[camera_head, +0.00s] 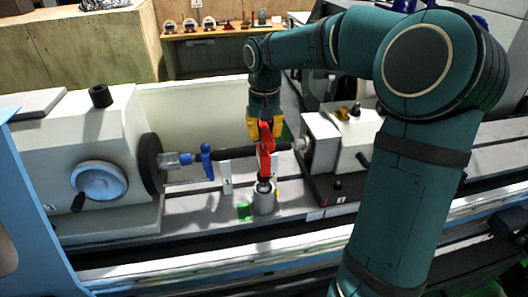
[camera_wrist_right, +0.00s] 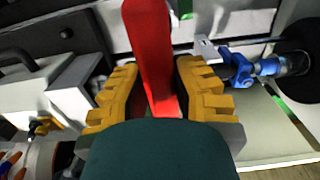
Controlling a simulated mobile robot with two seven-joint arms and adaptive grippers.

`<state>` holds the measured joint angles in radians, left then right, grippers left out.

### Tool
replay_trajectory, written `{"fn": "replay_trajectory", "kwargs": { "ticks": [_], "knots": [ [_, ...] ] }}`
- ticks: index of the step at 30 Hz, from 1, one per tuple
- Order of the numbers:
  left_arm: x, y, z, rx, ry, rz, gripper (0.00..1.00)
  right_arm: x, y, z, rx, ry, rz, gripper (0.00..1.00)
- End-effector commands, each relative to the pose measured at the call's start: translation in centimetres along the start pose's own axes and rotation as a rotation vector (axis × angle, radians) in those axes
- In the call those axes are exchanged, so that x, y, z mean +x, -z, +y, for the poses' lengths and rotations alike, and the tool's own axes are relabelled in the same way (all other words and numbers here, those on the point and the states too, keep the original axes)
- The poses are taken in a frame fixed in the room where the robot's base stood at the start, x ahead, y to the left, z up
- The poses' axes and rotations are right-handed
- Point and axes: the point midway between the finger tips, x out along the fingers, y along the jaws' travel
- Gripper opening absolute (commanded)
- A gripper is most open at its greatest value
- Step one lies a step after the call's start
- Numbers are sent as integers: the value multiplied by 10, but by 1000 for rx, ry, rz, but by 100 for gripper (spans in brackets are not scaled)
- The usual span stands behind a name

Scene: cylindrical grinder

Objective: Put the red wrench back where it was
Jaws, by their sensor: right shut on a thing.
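The red wrench (camera_head: 266,155) hangs upright from my right gripper (camera_head: 265,126), whose yellow fingers are shut on its upper part. In the right wrist view the red wrench (camera_wrist_right: 149,45) runs between the two yellow fingers of the right gripper (camera_wrist_right: 155,85). Below it stands a small grey cylindrical holder (camera_head: 263,202) on the machine bed. The wrench's dark lower end is at the holder's mouth; I cannot tell how far inside it is. My left gripper is not in view.
A dark bar (camera_head: 232,153) with a blue clamp (camera_head: 206,161) spans behind the wrench, between the left headstock (camera_head: 110,130) and the right tailstock (camera_head: 345,140). A wooden shelf (camera_head: 215,33) is behind.

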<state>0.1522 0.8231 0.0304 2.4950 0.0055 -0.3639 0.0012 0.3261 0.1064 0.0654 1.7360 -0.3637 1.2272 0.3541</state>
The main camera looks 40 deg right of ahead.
Motion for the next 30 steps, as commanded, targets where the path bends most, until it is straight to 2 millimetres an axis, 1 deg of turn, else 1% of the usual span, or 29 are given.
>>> {"fn": "replay_trajectory", "kwargs": {
  "ticks": [1,6,12,15,27,28,29,30],
  "knots": [
    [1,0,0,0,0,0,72,5,0,0,0,0,2,0],
    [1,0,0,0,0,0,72,15,1,0,-1,0,3,0],
    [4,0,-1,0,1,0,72,44,0,0,-1,-1,1,0],
    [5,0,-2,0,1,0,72,52,0,0,-1,0,2,0],
    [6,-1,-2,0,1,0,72,57,1,0,-1,0,3,0],
    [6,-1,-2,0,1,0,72,57,0,0,-1,0,1,38],
    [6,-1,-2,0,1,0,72,57,0,0,-1,0,1,46],
    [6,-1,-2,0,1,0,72,57,0,0,-1,0,1,46]
  ]
}}
